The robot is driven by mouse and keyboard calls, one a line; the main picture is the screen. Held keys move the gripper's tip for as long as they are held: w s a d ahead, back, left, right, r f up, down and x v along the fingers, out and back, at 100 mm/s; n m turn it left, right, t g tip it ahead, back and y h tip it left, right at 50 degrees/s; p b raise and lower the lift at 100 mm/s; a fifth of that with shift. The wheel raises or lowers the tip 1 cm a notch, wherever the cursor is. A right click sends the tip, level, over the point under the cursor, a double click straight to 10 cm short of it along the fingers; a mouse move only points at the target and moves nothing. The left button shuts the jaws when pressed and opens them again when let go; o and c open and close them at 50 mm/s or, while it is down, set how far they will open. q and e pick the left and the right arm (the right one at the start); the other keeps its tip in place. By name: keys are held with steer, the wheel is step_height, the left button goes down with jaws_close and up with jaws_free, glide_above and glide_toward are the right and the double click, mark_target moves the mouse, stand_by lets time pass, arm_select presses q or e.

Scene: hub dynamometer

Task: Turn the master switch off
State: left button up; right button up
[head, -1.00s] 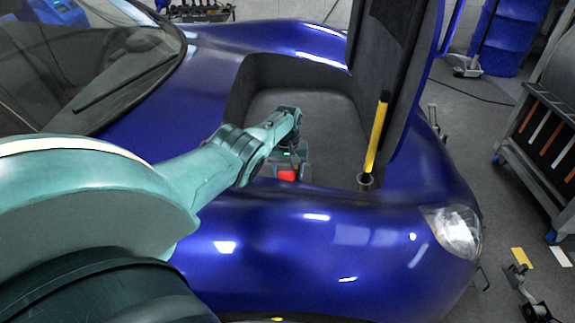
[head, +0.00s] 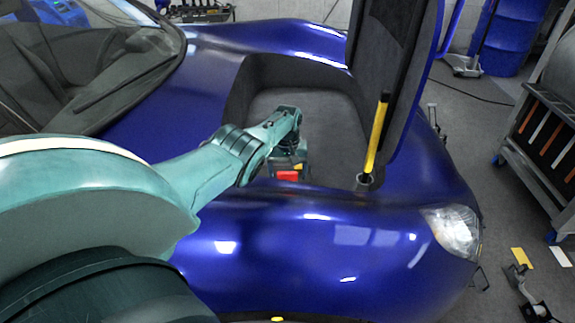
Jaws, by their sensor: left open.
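A small red part (head: 288,176) sits low in the open front compartment of the blue car, just behind the front edge of the bodywork. It looks like the master switch, but its handle position is too small to tell. A small yellow spot shows at its upper right. My left arm reaches in from the left over the car. My left gripper (head: 289,161) points down into the compartment, right at or just above the red part. Its fingers are open but barely visible, and I cannot tell whether they touch it. My right gripper is out of view.
The raised front lid (head: 396,70) stands upright at the compartment's right side. A yellow-and-black rod (head: 376,140) stands at the front right corner. The compartment floor (head: 335,140) right of my gripper is clear. A tool cart (head: 545,150) stands farther right.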

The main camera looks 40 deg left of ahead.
mark_target(287, 172)
arm_select(q)
steer(key=shift+r+p, duration=0.35)
steer(key=shift+r, duration=0.15)
step_height(287, 172, up, 6)
steer(key=p, duration=0.5)
steer(key=shift+r, duration=0.25)
step_height(287, 172, up, 6)
steer(key=p, duration=0.3)
steer(key=shift+f, duration=0.25)
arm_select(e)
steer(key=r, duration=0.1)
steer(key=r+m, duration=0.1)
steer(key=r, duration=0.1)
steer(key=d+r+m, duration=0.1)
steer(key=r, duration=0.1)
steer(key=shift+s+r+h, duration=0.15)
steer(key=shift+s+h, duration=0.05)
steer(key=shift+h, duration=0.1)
